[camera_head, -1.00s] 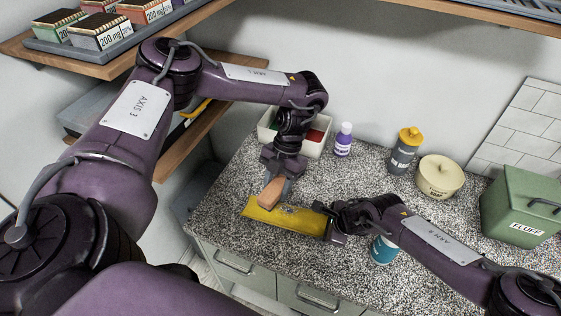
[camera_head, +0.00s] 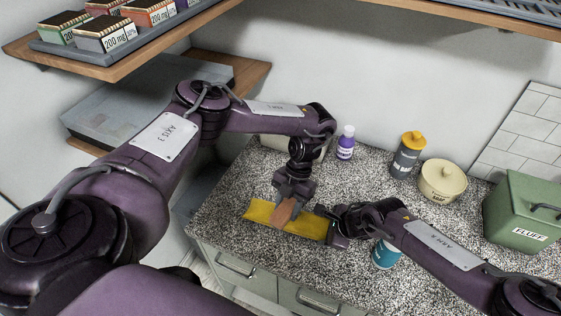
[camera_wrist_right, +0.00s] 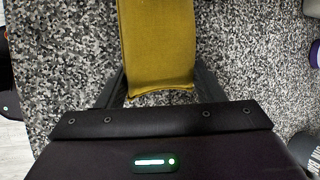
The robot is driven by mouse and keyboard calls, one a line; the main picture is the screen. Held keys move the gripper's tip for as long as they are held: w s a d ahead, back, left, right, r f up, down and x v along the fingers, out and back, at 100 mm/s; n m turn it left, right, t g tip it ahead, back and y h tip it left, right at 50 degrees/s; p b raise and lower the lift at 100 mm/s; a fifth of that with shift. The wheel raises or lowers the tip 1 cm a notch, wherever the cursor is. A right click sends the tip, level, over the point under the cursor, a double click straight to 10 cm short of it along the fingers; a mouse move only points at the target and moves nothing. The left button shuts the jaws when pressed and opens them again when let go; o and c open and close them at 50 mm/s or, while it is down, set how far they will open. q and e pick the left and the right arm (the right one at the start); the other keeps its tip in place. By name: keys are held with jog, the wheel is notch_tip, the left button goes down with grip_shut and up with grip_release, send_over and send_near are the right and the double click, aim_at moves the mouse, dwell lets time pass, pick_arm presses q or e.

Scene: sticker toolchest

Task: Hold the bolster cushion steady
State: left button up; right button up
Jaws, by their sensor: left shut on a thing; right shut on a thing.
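The yellow bolster cushion (camera_head: 312,226) lies flat on the speckled counter near its front edge. My right gripper (camera_head: 330,226) is shut on the cushion's right end. In the right wrist view the cushion (camera_wrist_right: 158,45) runs away between the two fingers of the right gripper (camera_wrist_right: 160,86). My left gripper (camera_head: 292,197) is shut on a brown, block-like thing (camera_head: 281,213) over the cushion's left half. The block's lower end overlaps the cushion; I cannot tell whether it touches.
A purple bottle (camera_head: 346,143), a grey bottle with yellow cap (camera_head: 406,158), a cream pot (camera_head: 440,184) and a green FLUFF box (camera_head: 520,210) stand at the back and right. A teal can (camera_head: 385,256) stands close below my right arm. The counter (camera_head: 225,205) is clear on the left.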

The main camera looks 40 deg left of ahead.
pick_arm(q)
jog(key=shift+w+d+r, duration=0.1)
jog(key=shift+w+d, duration=0.2)
jog(key=shift+d, duration=0.6)
jog(key=shift+w+d, duration=0.25)
jog(key=shift+d, duration=0.65)
jog(key=a, duration=0.2)
jog(key=s+a, duration=0.1)
jog(key=a, duration=0.1)
jog(key=s+a, duration=0.1)
jog(key=a, duration=0.1)
jog(key=shift+f, duration=0.2)
notch_tip(320, 180, up, 3)
jog(key=shift+w+f, duration=0.1)
jog(key=shift+w, duration=0.05)
jog(key=shift+r, duration=2.85)
jog(key=shift+d, duration=0.1)
